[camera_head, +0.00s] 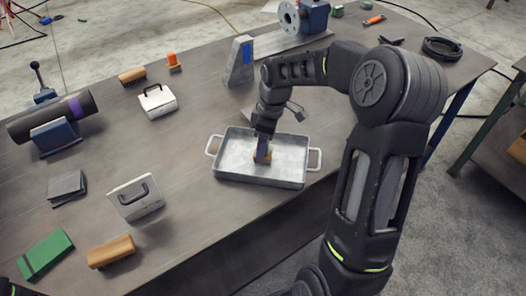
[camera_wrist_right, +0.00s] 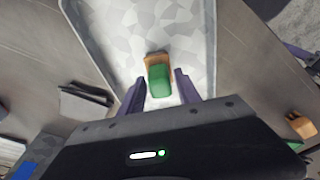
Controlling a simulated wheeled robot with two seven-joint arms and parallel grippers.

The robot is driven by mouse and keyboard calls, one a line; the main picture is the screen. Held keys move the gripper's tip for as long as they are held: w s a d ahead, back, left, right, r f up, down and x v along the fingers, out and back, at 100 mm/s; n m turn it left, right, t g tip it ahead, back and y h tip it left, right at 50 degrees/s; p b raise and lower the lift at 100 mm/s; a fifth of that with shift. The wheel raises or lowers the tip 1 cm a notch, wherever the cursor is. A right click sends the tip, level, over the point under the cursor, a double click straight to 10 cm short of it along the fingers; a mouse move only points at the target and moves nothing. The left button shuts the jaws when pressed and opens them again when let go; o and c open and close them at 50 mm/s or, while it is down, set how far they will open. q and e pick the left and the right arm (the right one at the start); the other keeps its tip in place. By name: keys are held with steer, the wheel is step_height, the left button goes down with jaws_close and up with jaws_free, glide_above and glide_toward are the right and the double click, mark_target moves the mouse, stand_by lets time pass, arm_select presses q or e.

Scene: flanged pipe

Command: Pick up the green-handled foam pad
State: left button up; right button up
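The foam pad, a small tan block with a green handle on top (camera_wrist_right: 160,80), lies in a grey metal tray (camera_wrist_right: 98,22). In the head view, a bit of its tan edge (camera_head: 257,158) shows in the tray (camera_head: 231,177), mostly hidden by my right gripper (camera_head: 263,150). My right gripper points down into the tray. In the right wrist view its purple fingers (camera_wrist_right: 161,90) are apart, one on each side of the green handle, with visible gaps. My left gripper is not in view.
The tray has raised walls and side handles. Left of it stand a handled box (camera_head: 136,200), a tan block (camera_head: 110,252), a green block (camera_head: 45,255) and a dark pipe (camera_head: 52,116) on supports. A grey upright block (camera_head: 240,62) stands behind. The bench's front edge runs close by.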

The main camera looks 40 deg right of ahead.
jaws_close()
steer(key=shift+r, duration=0.1)
stand_by(0.4)
step_height(320, 180, up, 10)
steer(key=shift+f+b, duration=0.1)
steer(key=shift+b, duration=0.6)
steer(key=shift+c, duration=1.8)
jaws_free()
jaws_close()
